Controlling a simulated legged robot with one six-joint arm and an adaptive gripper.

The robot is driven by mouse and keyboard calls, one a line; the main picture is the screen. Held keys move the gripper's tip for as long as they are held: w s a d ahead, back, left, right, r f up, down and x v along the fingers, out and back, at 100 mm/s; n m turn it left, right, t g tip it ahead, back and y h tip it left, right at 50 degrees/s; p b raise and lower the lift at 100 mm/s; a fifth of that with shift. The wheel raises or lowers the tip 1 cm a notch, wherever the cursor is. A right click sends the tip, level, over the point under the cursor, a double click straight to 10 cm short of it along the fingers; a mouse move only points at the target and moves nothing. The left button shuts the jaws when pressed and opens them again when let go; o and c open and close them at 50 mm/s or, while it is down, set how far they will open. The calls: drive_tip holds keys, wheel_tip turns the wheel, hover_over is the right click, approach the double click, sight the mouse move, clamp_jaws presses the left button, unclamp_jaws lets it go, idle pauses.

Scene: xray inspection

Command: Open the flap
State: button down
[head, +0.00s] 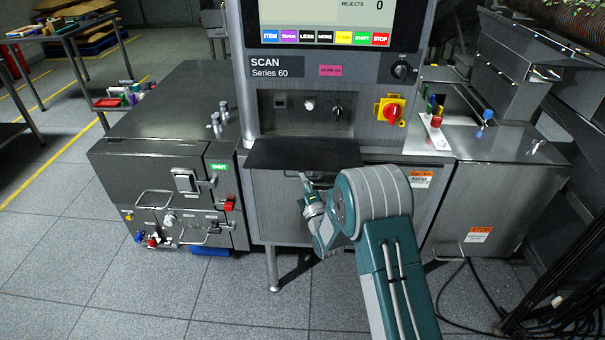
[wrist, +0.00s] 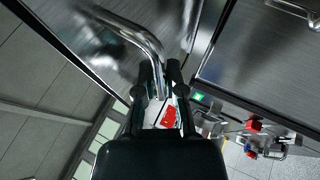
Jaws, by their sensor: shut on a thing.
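The flap looks to be the steel front panel (head: 275,205) of the scanner cabinet, under a dark shelf (head: 305,152). A bent metal bar handle (wrist: 128,32) runs across the wrist view in front of a steel face (wrist: 215,20). My gripper (head: 304,180) is at the panel's upper part, just below the shelf. In the wrist view my gripper (wrist: 160,80) has its two dark fingers closed around the handle's end. Whether the flap is ajar cannot be told.
A steel box (head: 160,170) with valves and handles stands left of the cabinet. On the right are a red rotary switch (head: 390,109), a steel side unit (head: 480,200) and black cables (head: 560,315) on the floor. The tiled floor at front left is clear.

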drive_tip(key=shift+w+f, duration=0.1)
drive_tip(key=shift+f, duration=0.75)
drive_tip(key=c, duration=0.7)
unclamp_jaws()
drive_tip(key=v, duration=1.2)
